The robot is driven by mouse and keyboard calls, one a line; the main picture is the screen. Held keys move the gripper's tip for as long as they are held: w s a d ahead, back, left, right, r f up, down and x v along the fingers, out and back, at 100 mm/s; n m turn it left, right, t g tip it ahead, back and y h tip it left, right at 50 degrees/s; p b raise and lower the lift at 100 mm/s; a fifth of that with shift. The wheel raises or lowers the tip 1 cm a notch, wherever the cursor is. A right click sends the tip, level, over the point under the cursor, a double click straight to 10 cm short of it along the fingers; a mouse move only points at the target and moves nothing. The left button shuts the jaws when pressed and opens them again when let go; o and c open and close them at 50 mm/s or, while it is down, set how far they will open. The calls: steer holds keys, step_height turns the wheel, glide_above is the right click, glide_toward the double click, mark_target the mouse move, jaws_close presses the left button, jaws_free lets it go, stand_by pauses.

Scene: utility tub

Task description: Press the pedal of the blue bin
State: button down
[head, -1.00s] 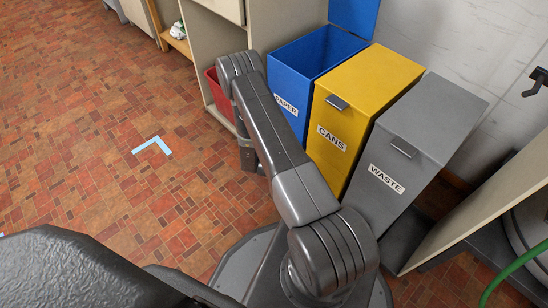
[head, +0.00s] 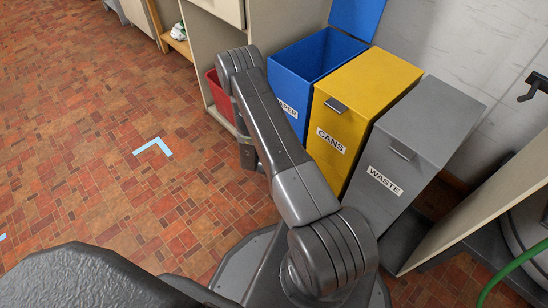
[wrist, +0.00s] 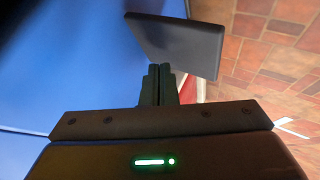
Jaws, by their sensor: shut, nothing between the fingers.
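The blue bin (head: 311,54) labelled PAPER stands at the left of the row of bins, its lid (head: 357,15) raised and its inside showing. Its blue wall also fills the left of the wrist view (wrist: 65,75). A dark flat plate (wrist: 178,43), which looks like its pedal, sticks out from the blue wall there. My gripper (wrist: 160,70) is shut and empty, its fingertips at the plate's near edge in the picture. I cannot tell whether they touch it. In the head view my arm hides the pedal and the gripper's tips.
A yellow CANS bin (head: 365,90) and a grey WASTE bin (head: 425,135) stand to the right of the blue one. A red container (head: 217,98) sits left of it at an open cabinet (head: 215,45).

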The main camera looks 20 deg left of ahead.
steer(key=shift+r, duration=0.1)
steer(key=shift+r+p, duration=1.3)
steer(key=shift+r, duration=1.15)
